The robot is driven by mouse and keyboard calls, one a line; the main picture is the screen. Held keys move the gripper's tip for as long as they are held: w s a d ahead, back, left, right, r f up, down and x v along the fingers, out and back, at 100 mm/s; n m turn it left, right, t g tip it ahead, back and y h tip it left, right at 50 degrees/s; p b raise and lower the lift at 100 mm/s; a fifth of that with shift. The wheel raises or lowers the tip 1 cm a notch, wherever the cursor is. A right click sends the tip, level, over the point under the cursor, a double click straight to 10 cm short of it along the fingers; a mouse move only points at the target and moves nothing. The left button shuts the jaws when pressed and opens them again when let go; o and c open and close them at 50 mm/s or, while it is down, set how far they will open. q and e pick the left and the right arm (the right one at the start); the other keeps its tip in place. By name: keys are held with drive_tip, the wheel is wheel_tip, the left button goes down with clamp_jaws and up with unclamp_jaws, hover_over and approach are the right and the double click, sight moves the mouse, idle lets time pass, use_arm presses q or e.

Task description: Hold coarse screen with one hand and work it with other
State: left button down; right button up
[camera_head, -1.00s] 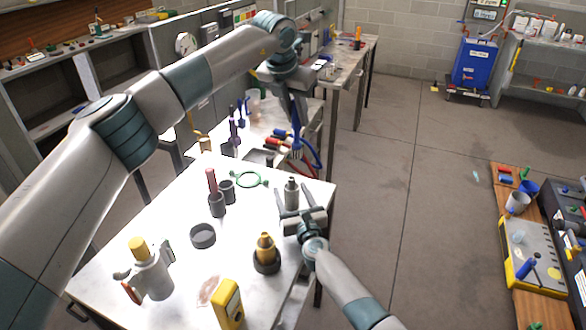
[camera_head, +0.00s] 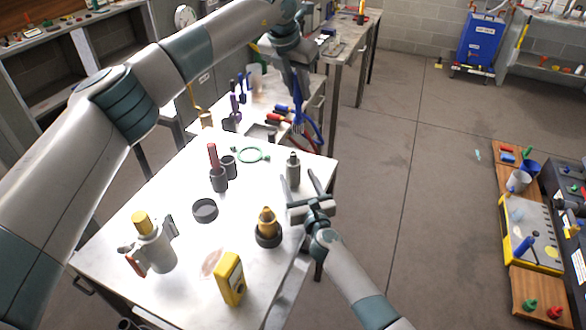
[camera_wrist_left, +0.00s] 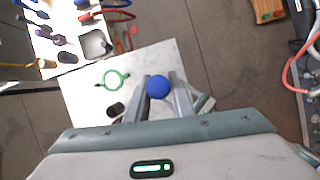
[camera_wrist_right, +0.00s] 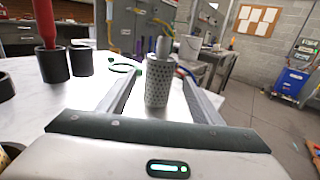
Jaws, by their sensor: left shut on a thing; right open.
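The coarse screen looks like a grey perforated cylinder with a narrower top (camera_head: 293,171). It stands upright near the table's far right corner. In the right wrist view the screen (camera_wrist_right: 157,84) shows between my fingers, touching neither visibly. My right gripper (camera_head: 304,188) is open, low over the table beside it. My left gripper (camera_head: 299,92) is shut on a blue-handled brush (camera_head: 297,127), bristles down, above and beyond the screen. In the left wrist view the brush's round blue end (camera_wrist_left: 158,87) shows between the fingers.
The white table (camera_head: 185,270) also bears a green ring (camera_head: 252,154), grey cups (camera_head: 219,180), a dark ring (camera_head: 204,210), a brass-topped fitting (camera_head: 267,224), a yellow meter (camera_head: 230,279) and a yellow-capped grey canister (camera_head: 152,246). A second bench with tools lies beyond.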

drive_tip(key=v, duration=0.6)
drive_tip(key=shift+s, duration=0.35)
drive_tip(key=shift+d, duration=0.1)
